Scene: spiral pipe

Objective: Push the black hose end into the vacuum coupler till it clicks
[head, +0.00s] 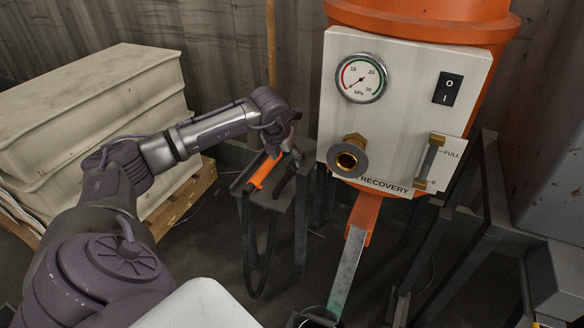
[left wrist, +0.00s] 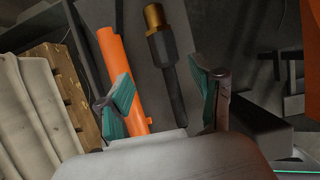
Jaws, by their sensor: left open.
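The vacuum coupler (head: 347,158) is a brass fitting with an open round mouth on the white front panel of the orange tank. The hose end (left wrist: 166,48), black with a brass tip, lies on a dark stand in the left wrist view. My left gripper (head: 281,143) is above this stand, left of the coupler. In the left wrist view my left gripper (left wrist: 165,88) has its two teal-padded fingers spread, with the hose end between and beyond them. In the head view the hose end is largely hidden by the gripper. My right gripper is not in view.
An orange tube (left wrist: 122,75) lies beside the hose end on the dark stand (head: 282,200); it also shows in the head view (head: 264,172). The panel carries a gauge (head: 361,78) and a black switch (head: 448,88). Pale stacked slabs (head: 90,110) sit on a wooden pallet at left.

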